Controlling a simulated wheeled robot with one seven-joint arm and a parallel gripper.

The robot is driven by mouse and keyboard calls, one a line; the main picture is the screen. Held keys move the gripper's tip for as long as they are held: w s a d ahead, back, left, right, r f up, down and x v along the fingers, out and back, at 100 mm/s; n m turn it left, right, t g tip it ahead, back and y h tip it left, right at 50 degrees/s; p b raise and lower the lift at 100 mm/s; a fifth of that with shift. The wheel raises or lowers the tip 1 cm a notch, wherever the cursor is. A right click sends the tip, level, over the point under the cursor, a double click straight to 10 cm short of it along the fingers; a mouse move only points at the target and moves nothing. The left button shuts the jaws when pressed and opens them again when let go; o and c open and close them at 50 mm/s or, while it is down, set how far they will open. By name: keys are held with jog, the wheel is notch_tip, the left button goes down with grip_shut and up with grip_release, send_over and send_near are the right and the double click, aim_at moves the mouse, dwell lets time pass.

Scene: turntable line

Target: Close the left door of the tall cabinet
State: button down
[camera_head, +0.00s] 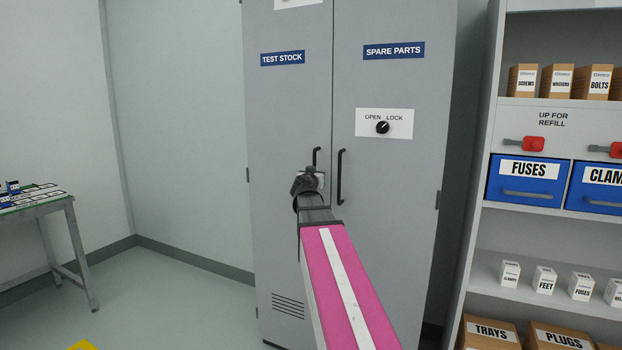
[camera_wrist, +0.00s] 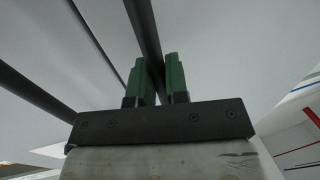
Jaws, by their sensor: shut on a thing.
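The tall grey cabinet has a left door (camera_head: 285,110) labelled TEST STOCK and a right door (camera_head: 410,240) labelled SPARE PARTS. In the head view the left door looks flush, or nearly flush, with the right one; a small gap cannot be ruled out. A dark bar handle (camera_head: 316,156) is on the left door near the seam. My gripper (camera_head: 312,176) is at this handle, its fingers mostly hidden by the wrist. In the wrist view its green fingers (camera_wrist: 158,82) are shut around a dark bar (camera_wrist: 143,25). The right door's handle (camera_head: 340,177) is free.
A knob (camera_head: 382,127) on an OPEN/LOCK plate is on the right door. A shelf unit (camera_head: 483,200) with blue bins and boxes stands to the right. A table (camera_head: 60,208) is at far left. The floor (camera_head: 170,295) left of the cabinet is clear.

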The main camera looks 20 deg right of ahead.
jog(key=shift+w+d, duration=0.3)
jog(key=c, duration=1.2)
grip_release()
jog(key=shift+d, duration=0.1)
jog(key=shift+o, duration=0.2)
jog(key=shift+s, duration=0.15)
jog(key=v, duration=1)
jog(key=shift+s+a, duration=0.15)
jog(key=shift+a, duration=0.15)
jog(key=shift+f, duration=0.1)
